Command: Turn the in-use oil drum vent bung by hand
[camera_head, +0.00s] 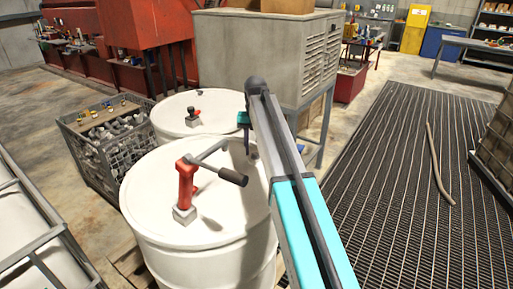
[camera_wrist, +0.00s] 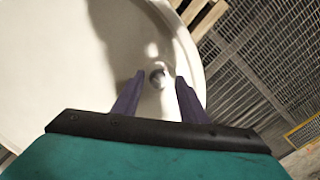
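The in-use oil drum (camera_head: 150,215) is white and carries a red hand pump (camera_head: 186,190) with a crank and dark grip. The small round vent bung (camera_wrist: 157,74) sits near the drum's rim in the wrist view. My gripper (camera_head: 247,148) points down over the far right part of the drum top in the head view. In the wrist view its two purple fingers (camera_wrist: 160,80) are apart, with the bung showing between their tips. I cannot tell whether the fingers touch it. In the head view the bung is hard to make out.
A second white drum (camera_head: 170,127) with a small red-topped fitting stands behind. A wire crate (camera_head: 110,165) of parts is to the left, and a grey louvred cabinet (camera_head: 240,60) behind. The crank handle (camera_head: 232,176) lies close to my gripper.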

